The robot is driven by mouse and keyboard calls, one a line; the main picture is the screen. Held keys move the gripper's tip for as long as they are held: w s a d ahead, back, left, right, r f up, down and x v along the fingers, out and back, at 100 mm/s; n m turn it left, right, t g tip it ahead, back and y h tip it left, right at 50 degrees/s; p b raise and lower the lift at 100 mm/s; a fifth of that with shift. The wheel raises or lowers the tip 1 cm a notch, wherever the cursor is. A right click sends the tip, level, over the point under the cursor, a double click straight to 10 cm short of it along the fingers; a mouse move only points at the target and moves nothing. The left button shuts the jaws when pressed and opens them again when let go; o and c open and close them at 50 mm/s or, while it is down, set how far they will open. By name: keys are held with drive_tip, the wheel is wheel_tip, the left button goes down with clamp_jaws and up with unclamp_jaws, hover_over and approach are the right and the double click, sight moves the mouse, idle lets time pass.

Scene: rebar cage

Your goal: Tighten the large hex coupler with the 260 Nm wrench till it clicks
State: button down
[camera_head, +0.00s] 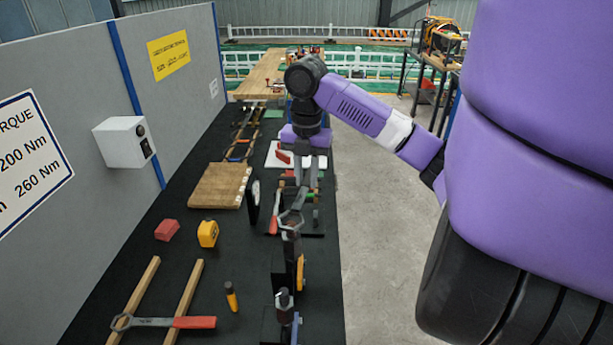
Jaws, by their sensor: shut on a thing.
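My gripper (303,178) points down over the right side of the black bench and is shut on a wrench. The wrench's grey ring head (291,219) points toward the camera and sits at the top of a dark upright fitting, apparently around a hex coupler (290,235). I cannot tell how fully it is seated, and no torque marking on it is readable. A second upright coupler (284,298) stands nearer the camera. Another wrench with a red handle (194,322) lies across two wooden strips at the front left.
A wooden board (215,187), red block (167,230), yellow tape measure (208,233) and orange-handled tool (231,296) lie on the black bench (150,262). A grey wall with a torque sign (25,155) and white box (124,142) borders the left. Floor is clear on the right.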

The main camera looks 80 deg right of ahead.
wheel_tip(320, 180, down, 6)
drive_tip(key=b, duration=0.4)
drive_tip(key=shift+f, duration=0.2)
idle(2.2)
idle(0.3)
drive_tip(key=s+a+m+p, duration=0.4)
drive_tip(key=s+m+p, duration=0.3)
drive_tip(key=s+m, duration=0.1)
drive_tip(key=shift+a, duration=0.35)
idle(2.1)
drive_tip(key=shift+d+b, duration=0.25)
drive_tip(key=shift+b, duration=0.05)
drive_tip(key=shift+w, duration=0.1)
